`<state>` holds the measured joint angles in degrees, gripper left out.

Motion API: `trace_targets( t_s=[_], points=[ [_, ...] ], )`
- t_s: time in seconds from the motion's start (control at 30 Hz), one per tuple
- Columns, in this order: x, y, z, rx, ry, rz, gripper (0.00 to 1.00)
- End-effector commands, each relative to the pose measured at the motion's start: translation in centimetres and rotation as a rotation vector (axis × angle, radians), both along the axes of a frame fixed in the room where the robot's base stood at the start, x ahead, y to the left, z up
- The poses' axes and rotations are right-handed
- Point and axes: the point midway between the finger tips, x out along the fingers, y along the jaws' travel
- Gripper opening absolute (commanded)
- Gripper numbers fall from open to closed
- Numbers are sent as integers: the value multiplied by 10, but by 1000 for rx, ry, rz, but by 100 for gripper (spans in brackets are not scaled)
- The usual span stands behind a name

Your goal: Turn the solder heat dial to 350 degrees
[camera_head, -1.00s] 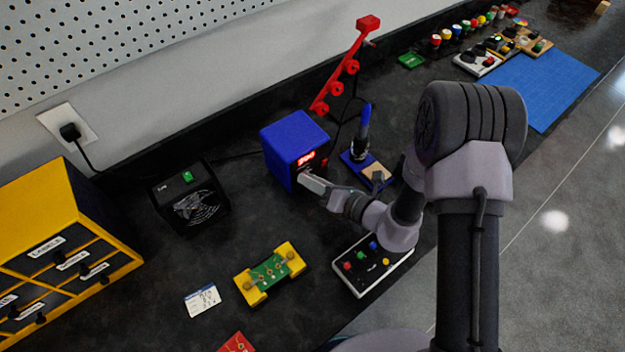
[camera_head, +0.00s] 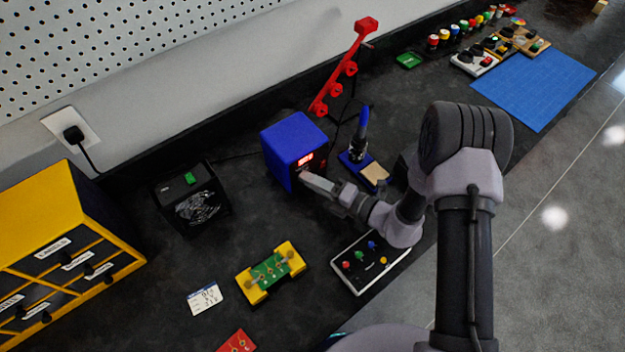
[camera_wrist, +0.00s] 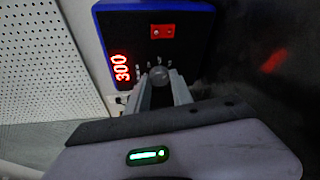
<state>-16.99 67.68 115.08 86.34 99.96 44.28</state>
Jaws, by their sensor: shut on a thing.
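The solder station is a blue box (camera_head: 292,140) with a dark front panel, standing on the dark bench in the head view. Its red display (camera_wrist: 121,68) reads 300 in the wrist view, where the picture is turned sideways. The heat dial (camera_wrist: 159,76) is a round grey knob on the front panel (camera_wrist: 180,35), with small marks around it. My gripper (camera_wrist: 160,86) is at the front panel, shut on the dial with a finger on each side. In the head view my gripper (camera_head: 306,178) hides the dial.
A red switch (camera_wrist: 162,31) is on the same panel. The soldering iron in its stand (camera_head: 362,140) is just right of my gripper. A red-armed holder (camera_head: 340,75) rises behind.

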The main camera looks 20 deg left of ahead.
Motion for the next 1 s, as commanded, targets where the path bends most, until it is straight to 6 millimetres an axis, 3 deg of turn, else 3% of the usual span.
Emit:
trace_targets(
  t_s=[0.63, 0.67, 0.77, 1.0],
  points=[
    [0, 0, -1, 25, 51, -1, 0],
    [0, 0, -1, 25, 51, -1, 29],
    [0, 0, -1, 25, 51, -1, 48],
    [0, 0, -1, 26, 50, -1, 48]
  ],
)
